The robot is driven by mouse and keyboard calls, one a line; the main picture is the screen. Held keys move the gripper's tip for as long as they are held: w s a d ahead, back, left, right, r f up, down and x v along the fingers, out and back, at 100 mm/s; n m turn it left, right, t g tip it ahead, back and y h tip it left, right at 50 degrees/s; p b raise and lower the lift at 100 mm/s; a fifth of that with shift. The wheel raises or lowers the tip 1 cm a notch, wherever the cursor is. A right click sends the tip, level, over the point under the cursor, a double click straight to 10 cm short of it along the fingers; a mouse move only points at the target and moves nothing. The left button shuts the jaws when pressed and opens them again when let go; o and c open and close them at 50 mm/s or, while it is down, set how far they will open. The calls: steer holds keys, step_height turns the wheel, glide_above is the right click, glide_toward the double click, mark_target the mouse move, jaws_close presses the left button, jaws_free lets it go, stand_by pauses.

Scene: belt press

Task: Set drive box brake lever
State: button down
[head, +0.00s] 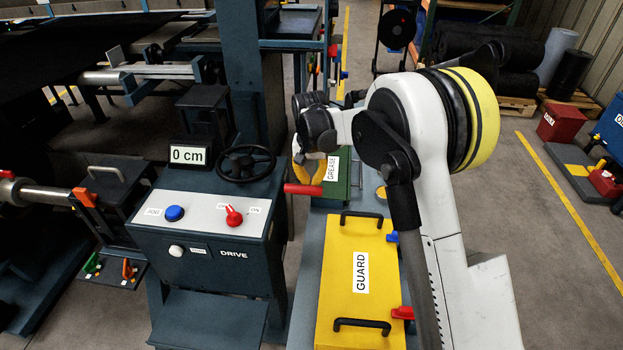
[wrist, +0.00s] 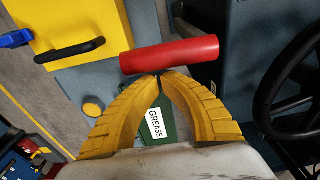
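A red bar-shaped lever handle (head: 303,189) sticks out at the right side of the dark blue drive box (head: 225,225). It spans the upper middle of the wrist view (wrist: 170,54). My gripper (head: 308,178) is just above the handle in the head view. In the wrist view its yellow fingers (wrist: 160,76) curve together and their tips meet at the handle's lower edge. Nothing shows between the tips. I cannot tell whether they touch the handle. The lever's base is hidden.
A black handwheel (head: 246,163) stands on the drive box near a red knob (head: 233,215) and a blue button (head: 175,213). A green GREASE box (head: 337,190) and a yellow GUARD cover (head: 335,255) with black handles lie to the right. Open floor lies farther right.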

steer(key=shift+s, duration=0.15)
steer(key=shift+s+a+r+t, duration=0.15)
steer(key=shift+s+t, duration=0.15)
steer(key=shift+s, duration=0.3)
steer(key=shift+s+a+r+t, duration=0.1)
steer(key=shift+s+t, duration=0.2)
steer(key=shift+s, duration=0.25)
steer(key=s+a+t+b, duration=0.1)
steer(key=s+t, duration=0.2)
steer(key=s, duration=0.5)
steer(key=shift+a+f+h+b, duration=0.3)
steer(key=shift+f+h+b, duration=0.1)
steer(key=shift+s, duration=0.1)
steer(key=w+r+p, duration=0.1)
steer(key=w+r, duration=0.1)
steer(key=w, duration=0.2)
steer(key=s+p+v, duration=0.1)
steer(key=p+v, duration=0.2)
steer(key=v, duration=0.6)
steer(key=shift+s+d+f, duration=0.25)
steer(key=shift+s+f, duration=0.1)
steer(key=shift+f, duration=0.05)
